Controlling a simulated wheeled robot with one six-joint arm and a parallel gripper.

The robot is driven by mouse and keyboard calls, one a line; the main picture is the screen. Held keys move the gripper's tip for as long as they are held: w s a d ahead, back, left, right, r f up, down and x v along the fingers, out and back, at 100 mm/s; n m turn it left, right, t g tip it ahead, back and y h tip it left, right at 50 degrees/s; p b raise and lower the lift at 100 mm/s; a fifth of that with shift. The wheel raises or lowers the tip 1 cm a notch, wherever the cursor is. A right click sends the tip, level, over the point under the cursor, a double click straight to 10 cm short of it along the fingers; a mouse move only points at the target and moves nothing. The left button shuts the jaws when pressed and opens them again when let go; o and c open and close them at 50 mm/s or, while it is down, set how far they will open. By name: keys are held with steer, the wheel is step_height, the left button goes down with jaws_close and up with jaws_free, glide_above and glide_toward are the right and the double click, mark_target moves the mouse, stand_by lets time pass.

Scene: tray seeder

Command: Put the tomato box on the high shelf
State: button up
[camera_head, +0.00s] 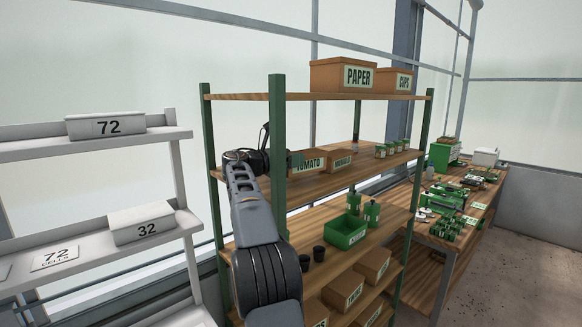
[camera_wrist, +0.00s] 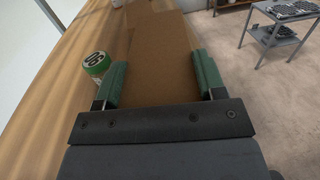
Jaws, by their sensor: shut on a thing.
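The brown tomato box (camera_head: 308,164) is at the middle shelf level of the wooden rack, its label facing out and its left end partly behind the green post. My gripper (camera_head: 271,148) is at its left end, partly hidden by that post. In the wrist view my gripper (camera_wrist: 162,66) has its green pads on both sides of a plain brown box (camera_wrist: 158,35), shut on it. I cannot tell whether the box still touches the shelf. The high shelf (camera_head: 240,97) is the rack's top board, above the box.
The paper box (camera_head: 334,76) and cups box (camera_head: 395,81) stand on the high shelf's right part; its left part is clear. A marigold box (camera_head: 341,159) is right of the tomato box. A green-white jar (camera_wrist: 96,64) is close to my left finger.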

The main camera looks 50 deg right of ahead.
steer(key=shift+f, duration=1.7)
steer(key=shift+f, duration=0.1)
steer(key=o, duration=1.1)
steer(key=shift+f, duration=0.1)
steer(key=shift+c, duration=0.2)
steer(key=shift+a, duration=0.1)
steer(key=b+v, duration=0.1)
steer(key=v, duration=0.5)
steer(key=b+v, duration=0.1)
steer(key=v, duration=0.4)
steer(key=shift+w+a+r+b, duration=0.15)
steer(key=shift+a+r+b, duration=0.05)
steer(key=shift+a+b, duration=0.2)
